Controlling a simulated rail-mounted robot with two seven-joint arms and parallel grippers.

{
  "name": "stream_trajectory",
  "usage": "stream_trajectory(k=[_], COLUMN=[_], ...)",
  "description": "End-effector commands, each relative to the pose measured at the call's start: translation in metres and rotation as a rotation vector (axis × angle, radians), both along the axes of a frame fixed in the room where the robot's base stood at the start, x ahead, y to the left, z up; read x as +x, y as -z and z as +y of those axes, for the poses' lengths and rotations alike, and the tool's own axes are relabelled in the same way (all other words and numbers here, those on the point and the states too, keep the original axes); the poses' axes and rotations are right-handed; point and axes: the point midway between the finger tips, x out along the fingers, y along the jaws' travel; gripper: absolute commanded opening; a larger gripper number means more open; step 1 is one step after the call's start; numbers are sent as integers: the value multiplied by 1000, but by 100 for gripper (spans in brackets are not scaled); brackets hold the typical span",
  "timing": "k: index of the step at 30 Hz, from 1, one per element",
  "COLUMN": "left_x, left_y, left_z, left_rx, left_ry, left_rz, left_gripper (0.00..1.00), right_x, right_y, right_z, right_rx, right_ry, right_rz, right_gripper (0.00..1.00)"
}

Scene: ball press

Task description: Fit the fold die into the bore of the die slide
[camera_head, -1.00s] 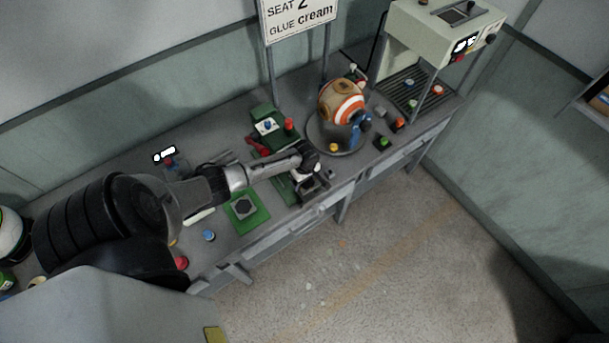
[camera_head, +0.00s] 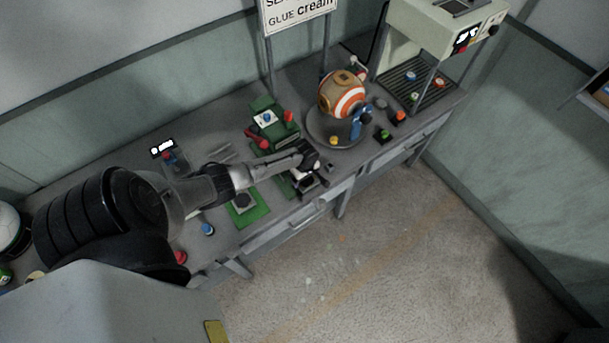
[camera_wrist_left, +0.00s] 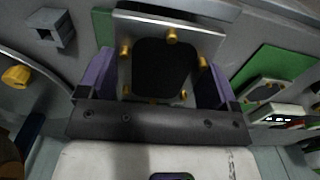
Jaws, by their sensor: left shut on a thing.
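My left gripper (camera_head: 308,181) is low over the green-based press fixture at the table's front edge. Brass-coloured pins stand around that dark face. My right gripper is not in view.
A green plate (camera_head: 256,213) with a dark-topped block lies left of the fixture. A green press with red knobs (camera_head: 268,118) stands behind. An orange-and-white ball (camera_head: 343,93) sits on a round stand to the right. A cream machine (camera_head: 425,30) stands at the far right.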

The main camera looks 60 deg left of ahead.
Motion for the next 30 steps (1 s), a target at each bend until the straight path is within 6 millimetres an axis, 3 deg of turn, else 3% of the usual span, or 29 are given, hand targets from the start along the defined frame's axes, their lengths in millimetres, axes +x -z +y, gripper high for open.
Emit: stream_trajectory(k=[12,30], left_x=[0,0], left_y=[22,24], left_z=[0,0], left_rx=[0,0], left_ry=[0,0], left_rz=[0,0], left_gripper=[54,54], right_x=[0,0], right_y=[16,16], right_z=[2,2], right_rx=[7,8], right_ry=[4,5], right_rz=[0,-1], right_gripper=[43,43])
